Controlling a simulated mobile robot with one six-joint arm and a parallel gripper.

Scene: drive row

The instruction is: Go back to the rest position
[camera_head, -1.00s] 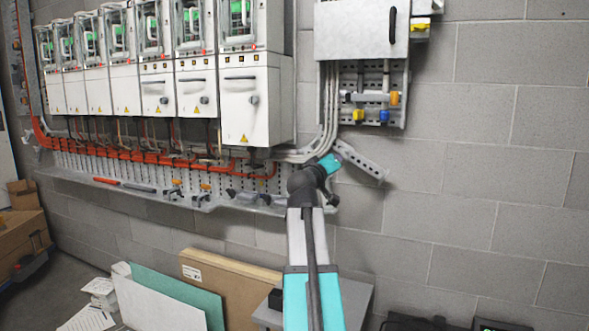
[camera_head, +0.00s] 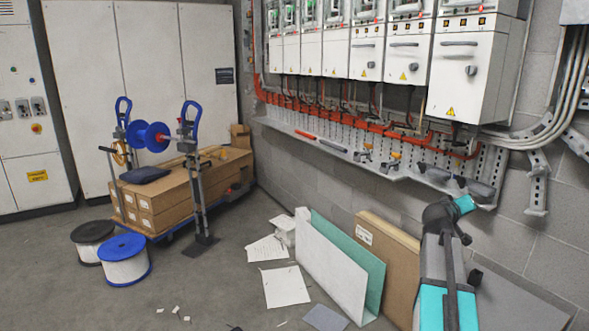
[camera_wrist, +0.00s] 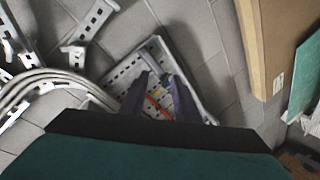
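My arm (camera_head: 447,270) rises at the lower right of the head view, in front of the wall, with a teal part (camera_head: 464,205) at its upper end. Its fingertips cannot be made out there. In the wrist view my gripper (camera_wrist: 158,92) shows two dark fingers spread apart, with nothing visible between them. Behind the fingers is a perforated grey metal tray (camera_wrist: 196,62) with a red streak and some yellow inside. I cannot tell the distance from the fingers to it.
A perforated ledge (camera_head: 330,146) with tools runs under white cabinets (camera_head: 470,75). Brown (camera_head: 384,250) and white boards (camera_head: 322,262) lean below. Some floor between is clear.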

